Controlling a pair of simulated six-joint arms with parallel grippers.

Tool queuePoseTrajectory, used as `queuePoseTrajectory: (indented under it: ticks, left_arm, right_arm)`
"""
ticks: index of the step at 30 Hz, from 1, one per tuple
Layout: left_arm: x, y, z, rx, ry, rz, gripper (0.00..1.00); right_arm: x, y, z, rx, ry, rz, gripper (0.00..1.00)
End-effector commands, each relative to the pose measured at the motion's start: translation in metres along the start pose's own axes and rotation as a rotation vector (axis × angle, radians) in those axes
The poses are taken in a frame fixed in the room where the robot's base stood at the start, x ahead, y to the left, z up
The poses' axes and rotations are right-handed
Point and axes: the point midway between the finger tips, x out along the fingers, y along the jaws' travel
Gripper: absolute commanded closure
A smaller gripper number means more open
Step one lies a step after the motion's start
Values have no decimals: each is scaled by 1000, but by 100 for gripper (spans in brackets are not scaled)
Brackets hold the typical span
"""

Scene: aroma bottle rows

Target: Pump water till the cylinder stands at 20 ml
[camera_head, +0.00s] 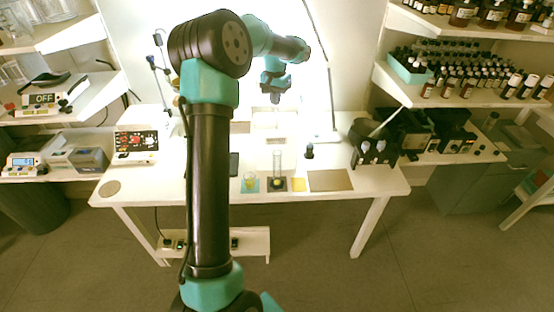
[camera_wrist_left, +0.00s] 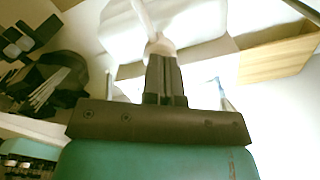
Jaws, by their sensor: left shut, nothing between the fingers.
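A tall clear cylinder (camera_head: 278,160) stands upright on a dark square mat (camera_head: 270,188) on the white table. Its water level and scale are too small to read. A short clear glass vessel (camera_head: 250,180) stands on a teal mat to its left. My left gripper (camera_head: 275,99) is above the back of the table, beyond the cylinder in the picture. In the left wrist view its fingers (camera_wrist_left: 164,62) are together, with nothing between them. A pale rounded piece with a white stem (camera_wrist_left: 160,44) shows just past the fingertips; I cannot tell whether they touch. My right gripper is out of view.
A small dark bottle (camera_head: 309,151) stands right of the cylinder. A yellow mat (camera_head: 298,185) and a brown board (camera_head: 330,181) lie at the table's front. A box with red knobs (camera_head: 136,142) sits at left, dark devices (camera_head: 375,145) at right. My left arm hides part of the table.

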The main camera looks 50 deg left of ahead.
Motion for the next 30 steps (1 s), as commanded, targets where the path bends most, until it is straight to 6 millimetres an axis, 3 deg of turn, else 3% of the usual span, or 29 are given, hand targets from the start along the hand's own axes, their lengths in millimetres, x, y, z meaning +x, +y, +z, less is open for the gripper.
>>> queuePoseTrajectory:
  ticks: [30]
  left_arm:
    - [17,0,0,0,-2,0,100]
  right_arm:
    - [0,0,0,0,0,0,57]
